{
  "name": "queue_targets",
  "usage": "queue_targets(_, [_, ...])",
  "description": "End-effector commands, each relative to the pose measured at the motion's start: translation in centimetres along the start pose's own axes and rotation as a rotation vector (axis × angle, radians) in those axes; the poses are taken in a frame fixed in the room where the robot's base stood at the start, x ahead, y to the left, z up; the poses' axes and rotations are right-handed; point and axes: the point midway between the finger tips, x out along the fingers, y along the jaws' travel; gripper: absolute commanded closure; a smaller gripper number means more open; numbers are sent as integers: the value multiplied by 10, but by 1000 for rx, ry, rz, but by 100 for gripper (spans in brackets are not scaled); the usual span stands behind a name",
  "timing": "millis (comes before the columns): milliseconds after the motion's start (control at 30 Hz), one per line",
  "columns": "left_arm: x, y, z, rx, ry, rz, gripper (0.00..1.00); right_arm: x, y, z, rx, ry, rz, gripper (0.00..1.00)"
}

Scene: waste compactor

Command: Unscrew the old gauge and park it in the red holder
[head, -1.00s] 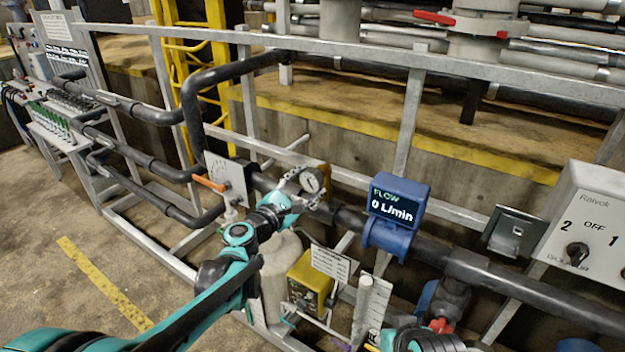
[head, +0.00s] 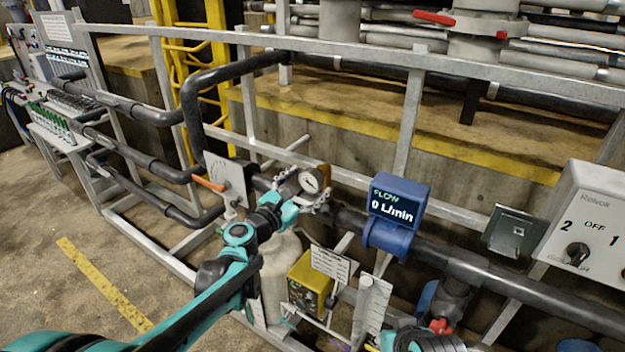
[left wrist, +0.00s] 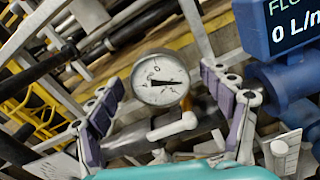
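The old gauge (head: 311,181) is a round white dial with a dark needle, upright on the dark pipe behind the front rail. My left gripper (head: 305,190) is at the gauge. In the left wrist view its purple-padded fingers (left wrist: 162,82) stand wide apart on either side of the dial, with visible gaps and no contact that I can see. A part of my right arm shows at the bottom edge; its fingers are out of view. I cannot make out a red holder.
A blue flow meter (head: 396,215) reading 0 L/min sits on the pipe right of the gauge. An orange-handled valve (head: 210,184) is on the left. Below are a yellow box (head: 309,283) and a pale cylinder (head: 281,270). A grey switch box (head: 590,225) stands at right.

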Motion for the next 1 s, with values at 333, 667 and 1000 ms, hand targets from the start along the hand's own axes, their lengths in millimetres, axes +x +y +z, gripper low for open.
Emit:
queue_targets(333, [0,0,0,1,0,0,24,0,0,0,0,0,0,65])
queue_targets(667, [0,0,0,358,0,0,24,1,0,1,0,0,0,65])
queue_targets(1000, [0,0,0,673,0,0,24,2,0,2,0,0,0,65])
